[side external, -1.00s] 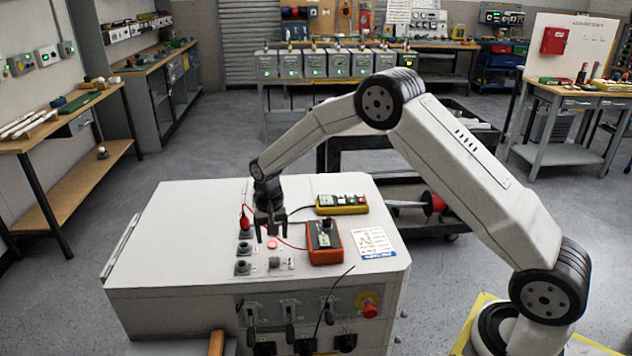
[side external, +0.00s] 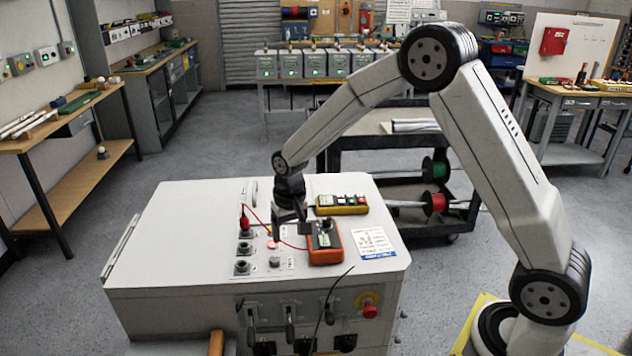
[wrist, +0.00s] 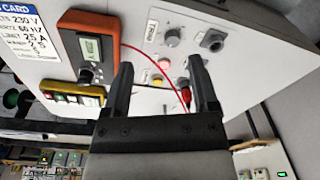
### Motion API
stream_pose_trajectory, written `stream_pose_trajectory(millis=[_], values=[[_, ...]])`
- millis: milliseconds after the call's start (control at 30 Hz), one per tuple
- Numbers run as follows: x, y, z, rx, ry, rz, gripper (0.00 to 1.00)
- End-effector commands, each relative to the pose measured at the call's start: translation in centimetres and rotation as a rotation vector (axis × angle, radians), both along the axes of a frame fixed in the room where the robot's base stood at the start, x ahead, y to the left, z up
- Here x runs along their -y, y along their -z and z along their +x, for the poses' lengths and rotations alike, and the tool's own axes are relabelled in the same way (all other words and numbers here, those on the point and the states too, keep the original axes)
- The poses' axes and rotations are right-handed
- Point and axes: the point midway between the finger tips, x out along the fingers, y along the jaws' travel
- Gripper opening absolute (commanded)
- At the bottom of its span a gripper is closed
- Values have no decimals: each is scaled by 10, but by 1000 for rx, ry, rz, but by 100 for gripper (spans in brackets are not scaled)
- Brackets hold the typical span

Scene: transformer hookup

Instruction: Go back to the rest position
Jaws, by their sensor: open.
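My gripper (side external: 290,226) is open and empty above the top of the white cabinet (side external: 170,240), close to the orange meter in the side view. In the wrist view my gripper (wrist: 162,84) shows two dark fingers spread apart, with the cabinet top beyond them. A red plug (side external: 245,222) stands upright in a socket at the back of the row on the cabinet top. It also shows in the wrist view (wrist: 185,95). A red lead runs from the plug to the orange meter (side external: 325,243), which also shows in the wrist view (wrist: 93,47).
A yellow box with buttons (side external: 342,204) lies behind the meter. A lit red button (side external: 274,244) and dark sockets (side external: 242,267) are on the cabinet top. A black cart (side external: 345,165) with cable reels stands behind it. The cabinet top's left side is clear.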

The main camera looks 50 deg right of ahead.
Motion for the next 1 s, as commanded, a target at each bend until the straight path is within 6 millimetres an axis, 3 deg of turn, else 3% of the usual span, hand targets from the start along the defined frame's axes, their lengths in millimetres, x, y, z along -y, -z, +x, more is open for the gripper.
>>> stream_pose_trajectory(millis=[333,700,1000], values=[[-5,-27,-79,70,-167,-18,76],[-8,-34,-165,136,-333,-47,76],[-9,-32,-193,156,-385,-58,76]])
